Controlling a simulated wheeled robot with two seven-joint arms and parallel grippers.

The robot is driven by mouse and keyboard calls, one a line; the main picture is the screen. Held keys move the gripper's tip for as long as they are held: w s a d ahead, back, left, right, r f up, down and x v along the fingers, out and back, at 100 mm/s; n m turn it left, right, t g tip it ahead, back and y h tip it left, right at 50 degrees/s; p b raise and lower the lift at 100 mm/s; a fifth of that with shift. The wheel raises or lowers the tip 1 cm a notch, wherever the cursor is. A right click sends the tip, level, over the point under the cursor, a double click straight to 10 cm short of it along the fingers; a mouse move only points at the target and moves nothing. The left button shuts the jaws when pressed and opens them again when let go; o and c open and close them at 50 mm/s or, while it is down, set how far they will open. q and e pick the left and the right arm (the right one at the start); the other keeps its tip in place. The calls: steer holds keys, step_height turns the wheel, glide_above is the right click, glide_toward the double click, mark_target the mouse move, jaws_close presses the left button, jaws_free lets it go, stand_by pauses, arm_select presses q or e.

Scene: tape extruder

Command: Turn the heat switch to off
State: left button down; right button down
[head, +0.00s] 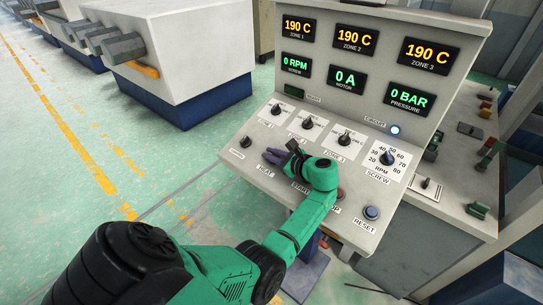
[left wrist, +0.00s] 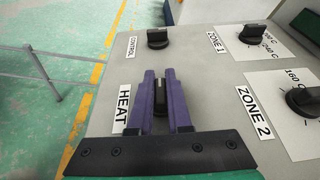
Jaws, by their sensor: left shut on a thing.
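The heat switch (left wrist: 160,98) is a black knob on the sloping grey console, beside the HEAT label (left wrist: 123,106). In the left wrist view its handle lies in line with the fingers, between them. My left gripper (left wrist: 160,74), with purple fingers, is shut on it, one finger on each side. In the head view my left gripper (head: 273,157) is at the console's left part and hides the heat switch. The HEAT label (head: 266,171) shows just below it. My right gripper is not in view.
The control knob (left wrist: 158,38) is close by, beyond the fingertips. Zone knobs (head: 308,123) and the screw dial (head: 389,157) are on the console (head: 215,160). START, STOP and RESET (head: 372,212) line its lower edge. Upright displays read 190 C, 0 RPM, 0 A and 0 BAR.

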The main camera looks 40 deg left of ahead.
arm_select(q)
steer(key=shift+r, duration=0.1)
stand_by(0.3)
steer(key=c, duration=0.9)
jaws_free()
steer(key=shift+o, duration=0.2)
